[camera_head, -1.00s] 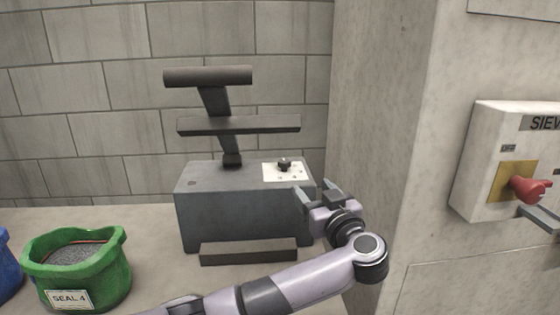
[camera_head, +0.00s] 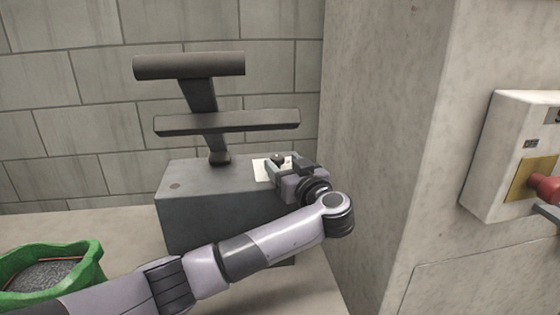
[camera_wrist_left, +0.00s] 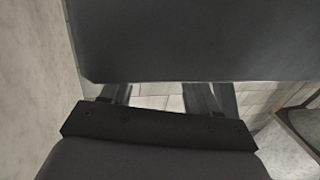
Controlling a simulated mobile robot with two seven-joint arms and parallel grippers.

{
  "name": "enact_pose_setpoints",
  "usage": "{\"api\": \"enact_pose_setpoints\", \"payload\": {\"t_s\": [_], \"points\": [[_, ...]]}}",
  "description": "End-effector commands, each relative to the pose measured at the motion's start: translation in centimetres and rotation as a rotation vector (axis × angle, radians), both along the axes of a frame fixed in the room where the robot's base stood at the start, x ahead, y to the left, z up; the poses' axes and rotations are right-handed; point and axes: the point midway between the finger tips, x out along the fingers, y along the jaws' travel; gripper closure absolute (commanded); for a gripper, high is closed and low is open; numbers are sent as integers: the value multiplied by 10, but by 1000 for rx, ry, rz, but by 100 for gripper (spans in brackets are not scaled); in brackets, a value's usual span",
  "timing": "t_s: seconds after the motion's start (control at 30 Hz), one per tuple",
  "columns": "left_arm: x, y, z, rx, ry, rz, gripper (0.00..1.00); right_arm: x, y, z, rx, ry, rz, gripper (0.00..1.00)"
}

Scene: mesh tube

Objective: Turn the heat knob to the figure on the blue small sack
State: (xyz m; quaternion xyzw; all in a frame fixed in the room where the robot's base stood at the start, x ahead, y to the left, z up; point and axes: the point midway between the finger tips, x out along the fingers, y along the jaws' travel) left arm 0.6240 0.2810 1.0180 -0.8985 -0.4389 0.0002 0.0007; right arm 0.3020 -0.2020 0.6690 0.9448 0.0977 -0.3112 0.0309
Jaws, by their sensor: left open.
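The heat knob (camera_head: 277,158) is a small black knob on a white dial plate (camera_head: 261,170) on top of a dark grey sealer machine (camera_head: 190,192). My left gripper (camera_head: 282,167) is open at the plate, with its fingers close around or beside the knob; I cannot tell whether they touch it. It hides the right part of the plate, so the figures cannot be read. In the left wrist view the two fingers (camera_wrist_left: 160,100) stand apart, and a dark grey surface fills the top. The blue small sack is out of view. My right gripper is not in view.
A green sack (camera_head: 85,268) of grey grains stands at the lower left on the bench (camera_head: 120,228). The machine's dark bars (camera_head: 228,122) rise behind the plate. A concrete pillar (camera_head: 385,140) and a white switch box (camera_head: 500,160) with a red knob (camera_head: 545,187) stand right.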

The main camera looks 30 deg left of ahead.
Motion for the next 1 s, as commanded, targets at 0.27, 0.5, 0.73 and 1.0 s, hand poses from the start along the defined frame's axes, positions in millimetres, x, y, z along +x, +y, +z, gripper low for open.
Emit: {"api": "enact_pose_setpoints", "payload": {"t_s": [0.27, 0.5, 0.73, 1.0], "points": [[15, 20, 0, 0, 0, 0, 40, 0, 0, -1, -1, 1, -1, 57], [16, 20, 0, -1, 1, -1, 40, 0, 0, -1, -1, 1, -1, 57], [16, 20, 0, -1, 1, -1, 96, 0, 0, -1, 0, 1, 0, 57], [15, 20, 2, -1, 1, -11, 96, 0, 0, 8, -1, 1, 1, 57]]}}
